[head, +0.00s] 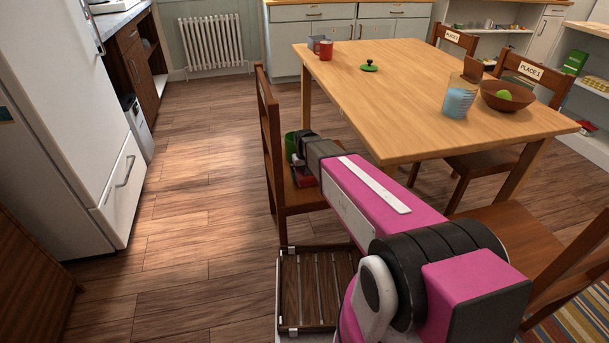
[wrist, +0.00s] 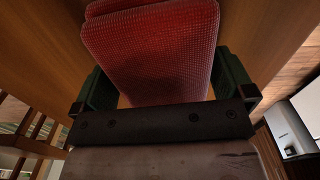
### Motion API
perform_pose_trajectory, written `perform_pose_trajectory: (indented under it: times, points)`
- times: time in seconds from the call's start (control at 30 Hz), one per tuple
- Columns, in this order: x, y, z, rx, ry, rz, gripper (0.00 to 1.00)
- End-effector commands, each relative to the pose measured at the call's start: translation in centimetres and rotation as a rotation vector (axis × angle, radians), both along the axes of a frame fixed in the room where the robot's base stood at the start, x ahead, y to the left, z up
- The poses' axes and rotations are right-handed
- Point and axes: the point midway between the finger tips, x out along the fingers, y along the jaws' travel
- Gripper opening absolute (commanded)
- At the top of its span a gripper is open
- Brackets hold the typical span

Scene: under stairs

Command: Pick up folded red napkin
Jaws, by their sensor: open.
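The folded red napkin (wrist: 150,55) fills the upper middle of the wrist view, with its layered fold at the top edge. It lies between the two green fingers of my gripper (wrist: 165,80), which stand apart on either side of it. I cannot tell whether either finger touches it. In the head view my gripper (head: 298,160) is over the seat of the wooden chair (head: 294,196) at the table's left side. A little red (head: 304,180) of the napkin shows there beneath the wrist; the rest is hidden by my arm.
The wooden table (head: 420,75) holds a red mug (head: 326,50), a green lid (head: 369,67), a blue-patterned glass (head: 457,104) and a brown bowl (head: 508,98). The chair's backrest (head: 267,125) rises just left of my gripper. Open floor (head: 190,190) lies between chair and fridge (head: 60,110).

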Motion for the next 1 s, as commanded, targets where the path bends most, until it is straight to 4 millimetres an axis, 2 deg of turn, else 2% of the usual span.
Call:
perform_pose_trajectory:
  times: [0.1,0.17,0.2,0.23,0.5,0.63,1.0]
  points:
    - [0.0,0.0,0.0,0.000,0.000,0.000,1.00]
    - [0.0,0.0,0.1,0.000,0.000,0.000,0.80]
    - [0.0,0.0,0.1,0.000,0.000,0.000,0.67]
    - [0.0,0.0,0.1,0.000,0.000,0.000,0.60]
    - [0.0,0.0,0.1,0.000,0.000,0.000,0.60]
    - [-0.1,0.0,0.8,0.000,-0.001,0.000,0.60]
    - [-0.1,0.0,6.8,0.001,-0.002,0.000,0.60]
